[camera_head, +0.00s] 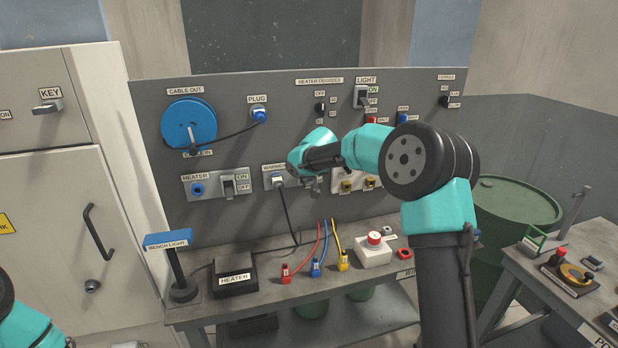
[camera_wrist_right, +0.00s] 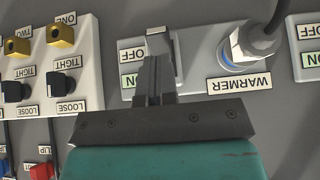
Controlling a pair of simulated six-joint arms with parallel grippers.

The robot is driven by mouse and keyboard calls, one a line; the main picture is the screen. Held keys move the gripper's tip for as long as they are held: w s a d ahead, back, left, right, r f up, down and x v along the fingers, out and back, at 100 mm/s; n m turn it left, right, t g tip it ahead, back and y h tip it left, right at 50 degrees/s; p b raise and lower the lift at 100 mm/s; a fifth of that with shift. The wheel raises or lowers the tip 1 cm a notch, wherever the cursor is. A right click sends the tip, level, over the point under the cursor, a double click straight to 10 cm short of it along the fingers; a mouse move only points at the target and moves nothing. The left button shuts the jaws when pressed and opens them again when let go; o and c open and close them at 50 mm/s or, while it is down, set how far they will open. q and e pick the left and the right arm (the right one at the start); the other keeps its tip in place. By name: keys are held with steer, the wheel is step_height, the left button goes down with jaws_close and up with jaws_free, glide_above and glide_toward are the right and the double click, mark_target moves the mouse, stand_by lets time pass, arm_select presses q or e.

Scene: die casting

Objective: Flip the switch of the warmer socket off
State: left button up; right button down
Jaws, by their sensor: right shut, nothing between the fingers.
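The warmer socket panel (camera_wrist_right: 192,52) shows upside down in the right wrist view, with a cable plug (camera_wrist_right: 247,48) in its socket. The grey switch (camera_wrist_right: 158,42) sits beside it, between the plug and the OFF and ON labels. The visible part of its lever is level with OFF; my fingers hide the rest, so I cannot tell its setting. My right gripper (camera_wrist_right: 154,82) is shut and empty, its tips at the lever; contact is unclear. In the head view, the warmer socket (camera_head: 277,181) is left of my right gripper (camera_head: 311,183), which hides the switch. My left gripper is out of view.
The heater socket and switch panel (camera_head: 219,186) is left of the warmer. A white panel with yellow connectors (camera_head: 346,186) is close on the right. The warmer cable (camera_head: 288,217) hangs below. The bench (camera_head: 205,311) holds colored plugs and a red-button box (camera_head: 374,249).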

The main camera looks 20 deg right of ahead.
steer(key=s+a+r, duration=0.2)
steer(key=s+r, duration=1.3)
steer(key=s, duration=0.2)
steer(key=shift+s+r, duration=0.15)
steer(key=shift+s, duration=0.25)
steer(key=s+a+f+g+y, duration=0.1)
steer(key=a+f, duration=0.1)
steer(key=f, duration=1)
steer(key=s+a+f+n+g+y, duration=0.1)
steer(key=s+a+f+g+y, duration=0.15)
steer(key=f, duration=0.85)
steer(key=s+a+f+y, duration=0.1)
steer(key=a+f, duration=0.2)
steer(key=f, duration=0.9)
steer(key=s+f+m+g, duration=0.1)
steer(key=s+f+g, duration=0.1)
steer(key=s+f, duration=1.8)
steer(key=shift+s+a+f+m+g, duration=0.3)
steer(key=shift+a+f+g, duration=0.1)
steer(key=shift+f, duration=0.2)
